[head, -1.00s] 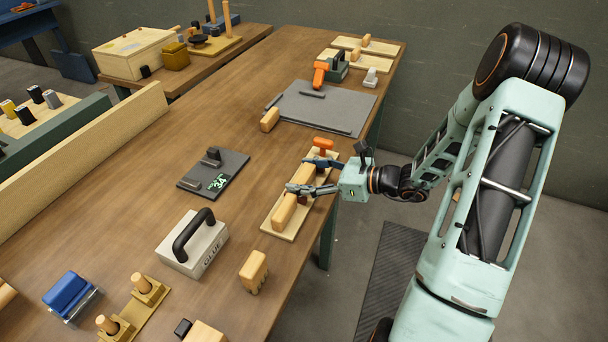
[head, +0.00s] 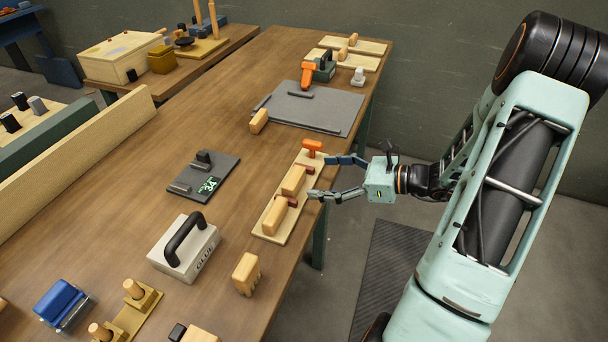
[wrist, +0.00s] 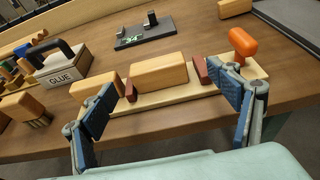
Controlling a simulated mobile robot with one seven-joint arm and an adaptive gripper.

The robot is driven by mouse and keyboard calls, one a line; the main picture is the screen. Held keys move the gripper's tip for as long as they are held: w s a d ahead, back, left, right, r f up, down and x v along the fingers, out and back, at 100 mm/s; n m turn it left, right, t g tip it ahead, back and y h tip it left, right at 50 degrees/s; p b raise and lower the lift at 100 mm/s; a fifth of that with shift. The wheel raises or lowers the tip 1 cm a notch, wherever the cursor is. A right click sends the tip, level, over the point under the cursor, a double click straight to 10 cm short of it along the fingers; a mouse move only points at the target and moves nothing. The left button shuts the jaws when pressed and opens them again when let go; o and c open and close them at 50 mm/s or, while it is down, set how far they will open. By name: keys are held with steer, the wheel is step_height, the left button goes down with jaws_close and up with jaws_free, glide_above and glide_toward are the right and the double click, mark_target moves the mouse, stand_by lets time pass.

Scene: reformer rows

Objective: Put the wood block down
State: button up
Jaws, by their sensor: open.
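A wood block (head: 294,180) lies on a pale board (head: 267,229) along the table's right edge. In the wrist view the wood block (wrist: 158,76) sits between two dark red pieces (wrist: 130,91). A second, similar block (head: 275,215) lies on the same board, nearer the camera. My gripper (head: 320,177) is open and empty, just right of the board with its fingers pointing at the block. In the wrist view the spread fingers of my gripper (wrist: 165,79) frame the block without visibly touching it.
An orange handle (head: 312,146) stands at the board's far end. A grey plate (head: 210,178) with a small sign, a GLUE box (head: 185,255) and a slotted block (head: 246,274) stand nearby. A large grey mat (head: 310,106) lies farther back. The table's middle is mostly clear.

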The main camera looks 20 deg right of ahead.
steer(key=v, duration=0.3)
steer(key=shift+s+d+r, duration=0.1)
steer(key=shift+s+d, duration=0.1)
steer(key=shift+d, duration=0.1)
